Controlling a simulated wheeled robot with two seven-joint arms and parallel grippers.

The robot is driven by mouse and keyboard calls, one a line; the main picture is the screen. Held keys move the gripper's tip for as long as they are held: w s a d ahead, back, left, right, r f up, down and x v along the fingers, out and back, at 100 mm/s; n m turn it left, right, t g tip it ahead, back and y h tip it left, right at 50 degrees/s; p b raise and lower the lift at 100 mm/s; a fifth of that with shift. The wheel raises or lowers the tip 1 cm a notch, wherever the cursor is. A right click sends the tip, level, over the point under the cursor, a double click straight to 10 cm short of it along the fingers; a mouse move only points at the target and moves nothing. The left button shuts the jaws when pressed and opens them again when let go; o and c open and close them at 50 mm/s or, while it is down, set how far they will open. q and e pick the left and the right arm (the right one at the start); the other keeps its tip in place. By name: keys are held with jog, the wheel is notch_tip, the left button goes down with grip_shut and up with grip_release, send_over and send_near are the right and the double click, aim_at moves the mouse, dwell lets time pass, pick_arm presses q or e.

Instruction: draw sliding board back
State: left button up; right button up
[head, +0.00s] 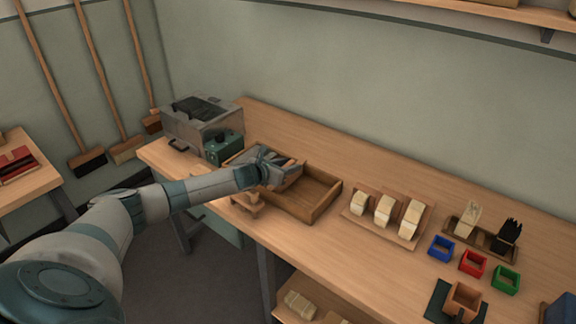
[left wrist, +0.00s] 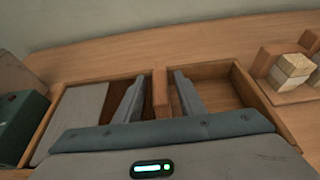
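A shallow wooden tray (head: 328,203) lies on the workbench to the right of the grey machine; its rim also shows in the left wrist view (left wrist: 248,84). A flat grey board (left wrist: 76,115) covers the tray's left part, and the right part is open and looks empty. An upright wooden bar (left wrist: 160,93) stands between the two parts; I cannot tell whether it belongs to the board. My left gripper (head: 287,168) is over the tray, its fingers (left wrist: 159,97) apart on either side of the bar, with gaps showing. My right gripper is not in view.
The grey machine with a green box (head: 224,149) stands left of the tray. A rack of pale blocks (head: 384,213) stands to the right, then blue, red and green cups (head: 472,263) and a bristle holder (head: 483,238). Bench space behind the tray is clear.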

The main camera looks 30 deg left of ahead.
pick_arm(q)
grip_shut()
jog(key=shift+s+d, duration=0.1)
jog(key=shift+d, duration=0.4)
jog(key=d+p, duration=0.1)
jog(key=d, duration=0.3)
jog(key=d+p, duration=0.1)
jog(key=d, duration=0.4)
jog(key=s+d+p, duration=0.1)
jog(key=d, duration=0.3)
jog(key=shift+d+f+p, duration=0.1)
jog(key=shift+d+p, duration=0.15)
jog(key=shift+p, duration=0.15)
grip_release()
jog(key=shift+d, duration=0.1)
jog(key=shift+s, duration=0.1)
